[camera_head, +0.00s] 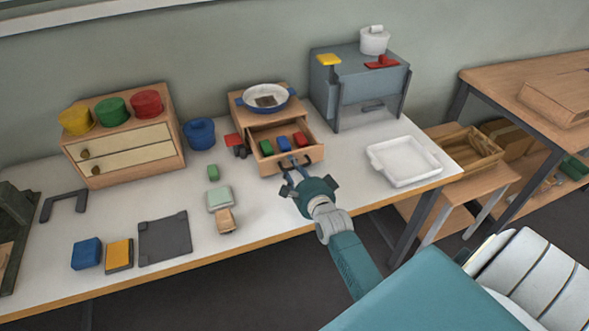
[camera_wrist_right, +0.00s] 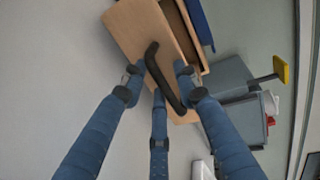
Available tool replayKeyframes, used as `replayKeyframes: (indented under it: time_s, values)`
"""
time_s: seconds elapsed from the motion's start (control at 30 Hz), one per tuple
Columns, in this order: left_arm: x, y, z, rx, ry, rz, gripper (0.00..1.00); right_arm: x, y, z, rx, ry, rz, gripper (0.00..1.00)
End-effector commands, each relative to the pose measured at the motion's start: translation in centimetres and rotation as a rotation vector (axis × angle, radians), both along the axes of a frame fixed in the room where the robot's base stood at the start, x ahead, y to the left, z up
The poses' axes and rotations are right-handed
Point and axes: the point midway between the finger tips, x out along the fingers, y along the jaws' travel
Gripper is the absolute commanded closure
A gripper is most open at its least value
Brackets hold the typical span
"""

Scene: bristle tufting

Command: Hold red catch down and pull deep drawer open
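A small wooden cabinet (camera_head: 240,106) stands at the back of the table, with its drawer (camera_head: 266,167) pulled out toward me. Green, blue and red blocks (camera_head: 283,144) lie inside the drawer. A red tab (camera_head: 233,140), possibly the catch, shows at the cabinet's left side with dark parts below it. My right gripper (camera_head: 292,167) is at the drawer's dark front handle (camera_head: 314,161). In the right wrist view, the gripper (camera_wrist_right: 158,85) has its fingers spread apart around the black handle (camera_wrist_right: 156,62), with gaps visible. My left gripper is not in view.
A blue pan (camera_head: 250,99) sits on the cabinet. A grey box (camera_head: 350,88) with yellow and red tabs stands to the right, near a white tray (camera_head: 380,172). A blue pot (camera_head: 199,133) stands left. Small blocks and a dark mat (camera_head: 164,238) lie in front.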

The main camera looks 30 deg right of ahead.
Motion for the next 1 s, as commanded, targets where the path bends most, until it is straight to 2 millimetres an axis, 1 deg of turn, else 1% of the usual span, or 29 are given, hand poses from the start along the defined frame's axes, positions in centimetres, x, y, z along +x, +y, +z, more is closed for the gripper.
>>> replayKeyframes:
  time_s: [0.07,0.17,0.27,0.5,0.63,0.8,1.0]
  values:
    - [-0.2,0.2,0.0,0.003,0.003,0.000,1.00,-0.3,0.1,0.0,0.000,0.000,0.000,0.70]
    - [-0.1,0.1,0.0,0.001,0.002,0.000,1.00,-1.3,0.3,0.2,-0.001,0.001,0.000,0.70]
    - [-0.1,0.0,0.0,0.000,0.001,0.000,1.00,-3.1,0.8,0.5,0.000,0.002,0.000,0.70]
    - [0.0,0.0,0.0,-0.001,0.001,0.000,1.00,-8.0,1.9,1.6,0.000,0.002,-0.001,0.70]
    - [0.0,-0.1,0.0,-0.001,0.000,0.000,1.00,-10.0,2.4,2.1,0.000,0.002,0.000,0.70]
    - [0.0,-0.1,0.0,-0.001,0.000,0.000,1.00,-11.2,2.7,2.4,0.000,0.000,0.000,0.70]
    - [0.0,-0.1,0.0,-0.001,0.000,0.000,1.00,-11.4,2.8,2.5,0.000,0.000,0.000,0.70]
